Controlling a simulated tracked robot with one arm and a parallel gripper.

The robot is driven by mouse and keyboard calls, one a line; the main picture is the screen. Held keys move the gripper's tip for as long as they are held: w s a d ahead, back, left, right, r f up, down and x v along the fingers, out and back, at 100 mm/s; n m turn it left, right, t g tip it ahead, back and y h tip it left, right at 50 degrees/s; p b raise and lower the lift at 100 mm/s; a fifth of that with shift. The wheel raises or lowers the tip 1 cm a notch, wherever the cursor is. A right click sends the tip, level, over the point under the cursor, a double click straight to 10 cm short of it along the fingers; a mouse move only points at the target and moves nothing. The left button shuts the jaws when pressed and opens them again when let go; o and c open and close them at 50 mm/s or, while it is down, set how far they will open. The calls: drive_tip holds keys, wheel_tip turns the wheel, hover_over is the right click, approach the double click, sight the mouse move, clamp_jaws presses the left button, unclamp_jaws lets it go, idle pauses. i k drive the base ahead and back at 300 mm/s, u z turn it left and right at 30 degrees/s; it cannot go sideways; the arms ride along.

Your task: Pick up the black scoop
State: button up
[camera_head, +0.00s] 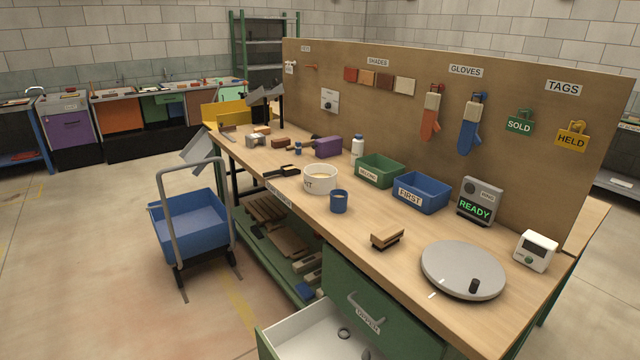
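The black scoop (285,171) lies on the wooden workbench, near its front edge and just left of a white round tub (320,178). It is small in the head camera view, with a dark handle and a wider end toward the tub. I cannot tell if it touches the tub. I cannot make out my gripper in this view.
A blue cup (339,201), green bin (380,170), blue bin (421,192) and grey turntable (463,270) stand on the bench (350,232). Below, a drawer (318,334) is open. A blue cart (190,226) stands left; floor is clear at front left.

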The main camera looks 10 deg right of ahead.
sight(281, 172)
drive_tip(key=u, duration=0.65)
drive_tip(key=i, duration=1.65)
drive_tip(key=u, duration=0.5)
drive_tip(key=i, duration=1.25)
drive_tip(key=z, duration=0.55)
drive_tip(key=i, duration=1.2)
drive_tip(key=z, duration=1.1)
drive_tip(key=i, duration=0.65)
drive_tip(key=z, duration=0.3)
drive_tip(key=k, duration=0.9)
drive_tip(key=z, duration=0.05)
